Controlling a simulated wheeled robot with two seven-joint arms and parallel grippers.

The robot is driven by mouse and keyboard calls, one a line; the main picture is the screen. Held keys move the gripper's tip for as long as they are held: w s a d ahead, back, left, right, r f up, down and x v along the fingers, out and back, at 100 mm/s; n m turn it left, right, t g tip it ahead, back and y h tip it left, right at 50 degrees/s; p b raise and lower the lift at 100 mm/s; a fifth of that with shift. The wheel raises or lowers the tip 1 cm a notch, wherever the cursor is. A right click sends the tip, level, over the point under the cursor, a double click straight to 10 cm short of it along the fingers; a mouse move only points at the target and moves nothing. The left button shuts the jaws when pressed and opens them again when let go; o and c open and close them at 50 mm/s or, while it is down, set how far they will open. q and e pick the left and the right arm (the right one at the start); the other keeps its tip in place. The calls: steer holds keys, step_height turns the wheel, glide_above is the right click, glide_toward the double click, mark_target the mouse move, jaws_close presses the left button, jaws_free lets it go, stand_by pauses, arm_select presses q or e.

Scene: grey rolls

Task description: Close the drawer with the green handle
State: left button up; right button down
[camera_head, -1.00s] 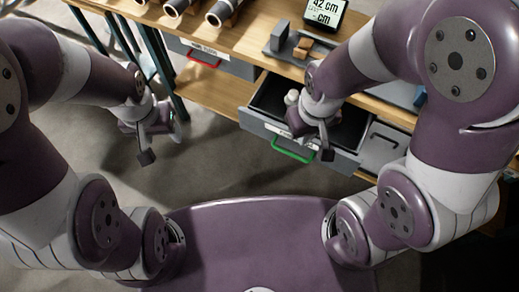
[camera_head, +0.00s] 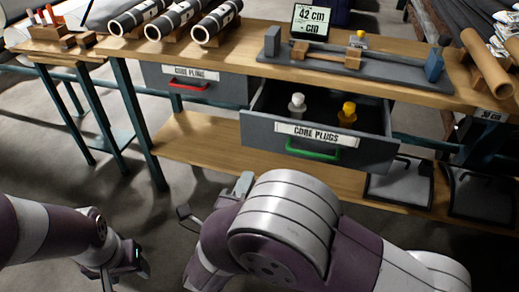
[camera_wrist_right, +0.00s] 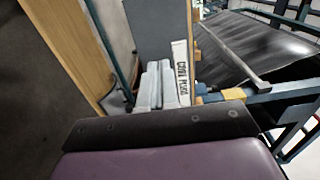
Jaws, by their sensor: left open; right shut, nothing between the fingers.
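The drawer with the green handle (camera_head: 365,152) is pulled out below the workbench top, its front labelled "CORE PLUGS". Its green handle (camera_head: 313,153) is on the front face. A white bottle (camera_head: 297,106) and a yellow-capped bottle (camera_head: 347,114) stand inside. My right gripper (camera_head: 243,184) is shut and empty, low in front of the drawer's left side, apart from the handle in the picture. Its pale fingers (camera_wrist_right: 155,85) show together in the right wrist view, beside a "CORE PLUGS" label. My left gripper (camera_head: 128,265) is open and empty at the lower left, away from the drawer.
A second drawer with a red handle (camera_head: 188,86) is shut, left of the open one. The workbench (camera_head: 235,59) carries dark rolls, a display (camera_head: 312,20) and a grey measuring fixture (camera_head: 350,68). A lower wooden shelf (camera_head: 205,140) and table legs stand behind my grippers.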

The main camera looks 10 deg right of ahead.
mark_target(267, 136)
steer(key=b+x, duration=0.3)
steer(key=x, duration=1)
steer(key=shift+w, duration=0.1)
steer(key=shift+w+d+b, duration=0.25)
steer(key=shift+w+b, duration=0.1)
steer(key=shift+w, duration=0.1)
steer(key=b+x, duration=0.3)
steer(key=x, duration=1.3)
steer(key=shift+w, duration=0.35)
steer(key=shift+w+d+r, duration=0.1)
steer(key=shift+d+r, duration=0.05)
steer(key=shift+r, duration=0.2)
